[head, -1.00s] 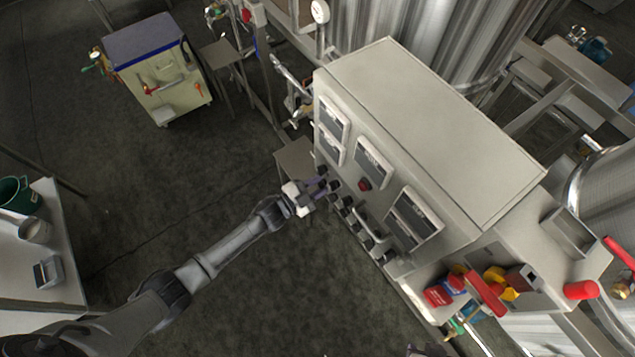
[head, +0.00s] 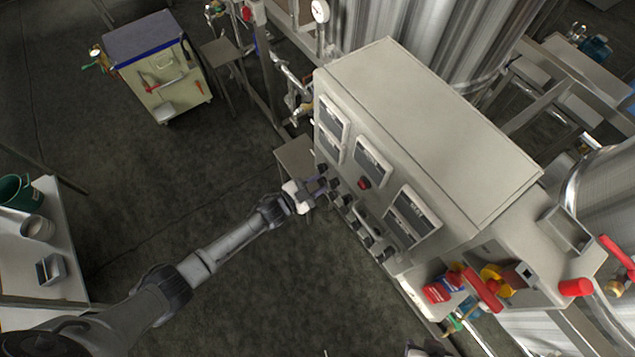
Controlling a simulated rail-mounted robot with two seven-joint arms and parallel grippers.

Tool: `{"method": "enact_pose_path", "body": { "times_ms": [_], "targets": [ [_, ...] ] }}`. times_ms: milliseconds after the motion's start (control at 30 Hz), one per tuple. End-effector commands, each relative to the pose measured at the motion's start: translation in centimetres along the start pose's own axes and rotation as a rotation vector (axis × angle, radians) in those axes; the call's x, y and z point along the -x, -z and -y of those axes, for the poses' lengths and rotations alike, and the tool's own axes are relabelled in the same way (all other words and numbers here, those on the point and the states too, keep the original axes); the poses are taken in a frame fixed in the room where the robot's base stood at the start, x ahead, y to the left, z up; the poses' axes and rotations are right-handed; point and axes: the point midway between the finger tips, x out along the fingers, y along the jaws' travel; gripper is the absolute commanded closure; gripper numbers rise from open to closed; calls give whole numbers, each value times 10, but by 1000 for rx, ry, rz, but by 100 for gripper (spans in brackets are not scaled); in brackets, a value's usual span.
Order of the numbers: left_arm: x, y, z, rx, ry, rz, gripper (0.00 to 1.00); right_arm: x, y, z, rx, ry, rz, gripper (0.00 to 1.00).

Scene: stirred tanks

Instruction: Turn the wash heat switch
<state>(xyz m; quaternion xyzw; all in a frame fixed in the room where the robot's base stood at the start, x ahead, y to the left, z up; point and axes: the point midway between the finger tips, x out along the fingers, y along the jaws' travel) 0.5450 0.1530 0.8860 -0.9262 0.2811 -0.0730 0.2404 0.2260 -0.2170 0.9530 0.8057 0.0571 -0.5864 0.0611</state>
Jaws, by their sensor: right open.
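The grey control cabinet (head: 440,130) stands right of centre, with a row of dark switches (head: 364,237) along the lower part of its front. I cannot read which one is the wash heat switch. My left gripper (head: 329,179) is at the far end of this row, close against the panel. Its fingers hide what lies between them, and I cannot tell whether they touch a switch. Only a small part of my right gripper (head: 428,349) shows at the bottom edge, below the cabinet and away from the switches.
A red button (head: 364,183) and several display panels (head: 412,216) sit above the switches. Red and yellow valve parts (head: 487,284) crowd the right end. A cart (head: 160,75) stands at the back left, a table (head: 50,255) at the left. The floor between is clear.

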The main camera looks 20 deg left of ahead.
Motion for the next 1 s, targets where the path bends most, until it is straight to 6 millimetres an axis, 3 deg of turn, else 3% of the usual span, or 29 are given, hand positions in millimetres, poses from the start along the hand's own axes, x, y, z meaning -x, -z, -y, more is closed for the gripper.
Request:
{"method": "enact_pose_path", "body": {
  "times_ms": [100, 467, 1000],
  "targets": [
    [0, 0, 0, 1, 0, -1, 60, 0, 0, -1, 4, -3, 1, 57],
    [10, -1, 0, 0, 0, 2, 60, 1, 0, -2, 8, -6, 1, 57],
    [107, 0, -1, 1, -1, 1, 60, 2, 1, 0, -1, 1, -1, 57]
  ]
}}
